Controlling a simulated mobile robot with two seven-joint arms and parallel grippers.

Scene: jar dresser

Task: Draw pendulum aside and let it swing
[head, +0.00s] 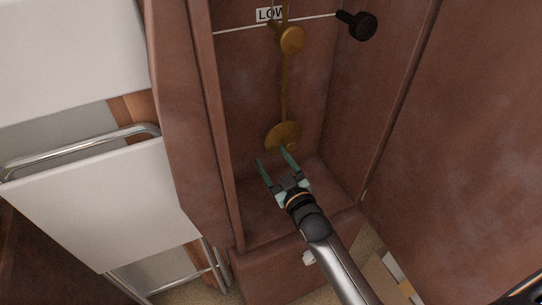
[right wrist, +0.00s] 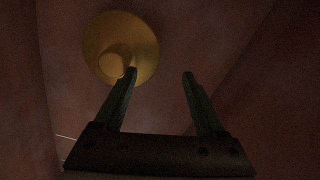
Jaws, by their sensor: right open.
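The pendulum hangs inside a tall reddish-brown case, with a thin brass rod (head: 285,95) and a round brass bob (head: 279,134) at its lower end. The rod looks about vertical. My right gripper (head: 273,156) is inside the case, just below and in front of the bob, with its two green fingers apart. In the right wrist view the bob (right wrist: 120,50) is beyond the fingertips, up and to the left, and the left finger overlaps its lower edge. I cannot tell whether that finger touches it. Nothing is between the fingers of the gripper (right wrist: 160,75). My left gripper is not in view.
A brass disc (head: 291,39) sits higher on the rod, near a "LOW" label (head: 270,14) and a white line. A black knob (head: 357,24) is on the right inner wall. Case walls (head: 180,120) close in both sides. White panels with metal rails (head: 90,145) stand left.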

